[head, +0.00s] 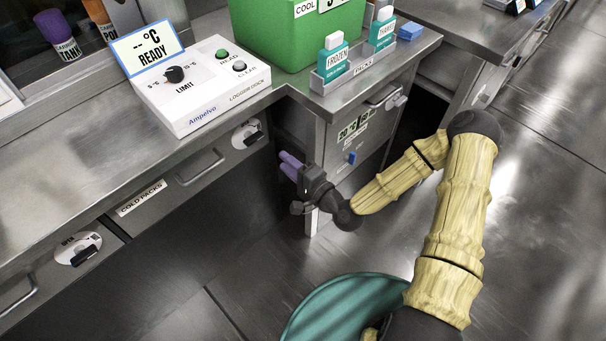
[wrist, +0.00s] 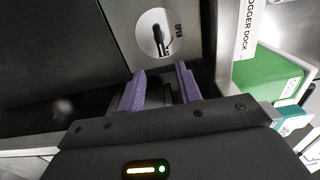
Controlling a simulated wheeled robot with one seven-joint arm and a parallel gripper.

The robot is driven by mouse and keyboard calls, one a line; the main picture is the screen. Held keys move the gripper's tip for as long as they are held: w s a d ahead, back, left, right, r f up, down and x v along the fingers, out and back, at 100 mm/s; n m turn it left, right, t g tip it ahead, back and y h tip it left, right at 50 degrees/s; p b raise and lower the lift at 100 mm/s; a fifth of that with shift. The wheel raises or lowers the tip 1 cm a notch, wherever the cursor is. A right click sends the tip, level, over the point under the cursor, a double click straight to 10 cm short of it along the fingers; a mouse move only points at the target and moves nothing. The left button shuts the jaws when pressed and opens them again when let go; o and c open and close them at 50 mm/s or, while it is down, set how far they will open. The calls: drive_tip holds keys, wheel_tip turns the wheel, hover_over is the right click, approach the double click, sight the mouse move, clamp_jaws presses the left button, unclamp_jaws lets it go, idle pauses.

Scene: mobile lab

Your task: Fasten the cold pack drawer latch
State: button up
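The cold pack drawer (head: 172,191) is in the front of the left counter, with a "COLD PACKS" label and a bar handle. Its latch (head: 246,134), a round white plate with a black lever, is at the drawer's right end. The latch also shows in the wrist view (wrist: 157,36), with the lever running nearly up and down and "OPEN" printed on the plate's right side. My gripper (head: 290,166), with purple fingers, is right of and below the latch in the head view. In the wrist view my gripper (wrist: 160,76) is open and empty, its fingertips below the latch and apart from it.
A second latch (head: 78,248) marks the drawer further left. The logger dock (head: 205,88) sits on the counter above. A green bin (head: 300,30) and a rack (head: 362,72) of packs stand on the right counter, above a cabinet (head: 352,150). The floor before the drawers is clear.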

drive_tip(key=v, duration=0.5)
drive_tip(key=shift+s+d, duration=0.2)
idle(0.3)
